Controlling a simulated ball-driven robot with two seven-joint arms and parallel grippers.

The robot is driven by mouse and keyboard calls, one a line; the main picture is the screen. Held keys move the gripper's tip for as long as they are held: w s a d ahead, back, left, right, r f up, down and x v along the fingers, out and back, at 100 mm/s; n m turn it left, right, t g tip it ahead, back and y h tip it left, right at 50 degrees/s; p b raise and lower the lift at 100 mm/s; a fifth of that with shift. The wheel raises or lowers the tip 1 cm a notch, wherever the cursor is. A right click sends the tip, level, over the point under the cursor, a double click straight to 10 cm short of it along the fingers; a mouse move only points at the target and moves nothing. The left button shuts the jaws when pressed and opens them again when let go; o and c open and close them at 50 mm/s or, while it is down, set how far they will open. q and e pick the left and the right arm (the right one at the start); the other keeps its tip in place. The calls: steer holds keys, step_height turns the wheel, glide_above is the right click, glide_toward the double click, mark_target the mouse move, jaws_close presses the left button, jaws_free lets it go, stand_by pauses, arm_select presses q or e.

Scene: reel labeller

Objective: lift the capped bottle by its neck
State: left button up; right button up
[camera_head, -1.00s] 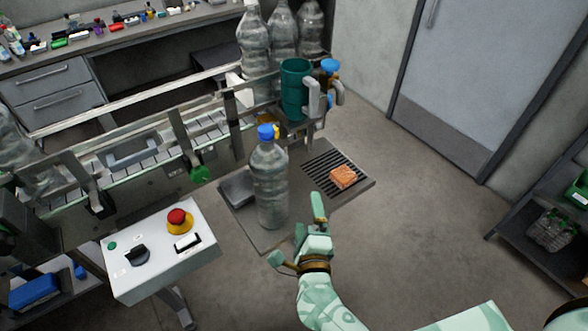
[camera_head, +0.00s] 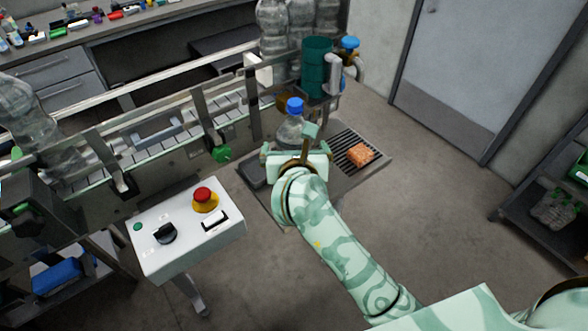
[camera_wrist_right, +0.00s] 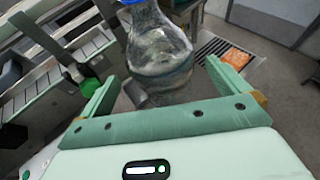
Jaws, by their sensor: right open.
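The capped bottle, clear plastic with a blue cap (camera_head: 295,105), stands upright on the grey platform (camera_head: 330,178) beside the conveyor. In the head view my right gripper hides its lower body; its shoulder (camera_head: 290,130) shows above. My right gripper (camera_head: 289,143) is open in front of the bottle. In the right wrist view the bottle (camera_wrist_right: 160,55) appears between the two spread fingers (camera_wrist_right: 162,71), with a visible gap on each side. The cap is cut by the top edge there. I cannot tell how deep the bottle is between the fingers. My left gripper is not in view.
A black grille with an orange block (camera_head: 361,154) lies right of the bottle. A teal cylinder (camera_head: 315,68) and several clear bottles stand behind. A control box with a red button (camera_head: 205,199) is at the front left. Conveyor rails (camera_head: 200,110) run on the left.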

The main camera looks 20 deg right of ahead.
steer(key=b+x, duration=0.3)
steer(key=x, duration=0.2)
steer(key=shift+d+f, duration=0.1)
steer(key=shift+f, duration=0.05)
steer(key=shift+w, duration=0.25)
steer(key=shift+s, duration=0.15)
steer(key=c, duration=2)
steer(key=shift+r, duration=0.3)
